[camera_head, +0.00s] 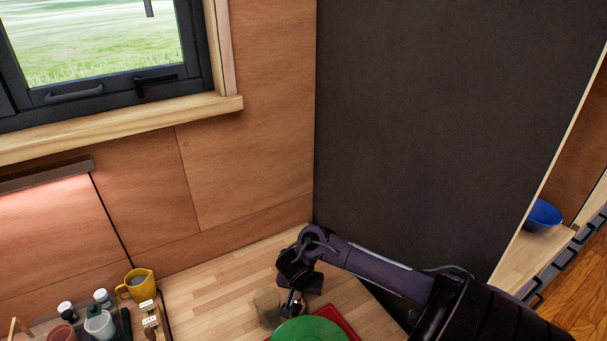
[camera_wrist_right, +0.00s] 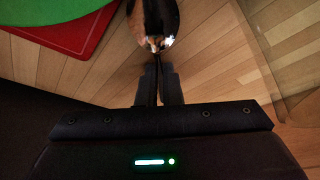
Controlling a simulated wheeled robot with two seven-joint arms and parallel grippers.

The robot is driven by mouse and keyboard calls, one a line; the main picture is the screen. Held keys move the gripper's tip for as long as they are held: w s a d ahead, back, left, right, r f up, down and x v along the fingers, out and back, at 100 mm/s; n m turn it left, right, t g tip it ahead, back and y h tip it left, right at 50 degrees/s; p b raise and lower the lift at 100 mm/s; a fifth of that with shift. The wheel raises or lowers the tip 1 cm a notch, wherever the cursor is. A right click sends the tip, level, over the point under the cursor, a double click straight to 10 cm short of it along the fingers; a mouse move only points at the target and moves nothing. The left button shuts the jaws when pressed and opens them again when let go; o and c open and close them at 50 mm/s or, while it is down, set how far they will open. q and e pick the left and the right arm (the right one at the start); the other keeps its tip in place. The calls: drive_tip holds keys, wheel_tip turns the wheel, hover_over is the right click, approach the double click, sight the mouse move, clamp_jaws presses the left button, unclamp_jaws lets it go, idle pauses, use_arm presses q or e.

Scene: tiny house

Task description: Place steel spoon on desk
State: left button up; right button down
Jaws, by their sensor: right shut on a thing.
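My right gripper (camera_head: 290,299) reaches in from the right over the light wooden desk (camera_head: 215,283). In the right wrist view its fingers (camera_wrist_right: 158,75) are nearly together, with a dark, shiny, rounded thing at their tips. This looks like the steel spoon (camera_wrist_right: 155,20), reflecting orange and white; its far end is cut off by the top edge. In the head view the spoon is too small to make out clearly. I cannot tell whether it touches the desk. My left gripper is in neither view.
A green round plate (camera_head: 310,330) lies on a red board (camera_head: 340,319) beside the gripper. A see-through glass (camera_head: 267,308) stands close on its left. A yellow mug (camera_head: 140,285) and several small containers stand further left. A dark wall (camera_head: 430,120) rises behind. Bare desk lies between mug and glass.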

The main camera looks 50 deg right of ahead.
drive_tip(key=c, duration=1.6)
unclamp_jaws()
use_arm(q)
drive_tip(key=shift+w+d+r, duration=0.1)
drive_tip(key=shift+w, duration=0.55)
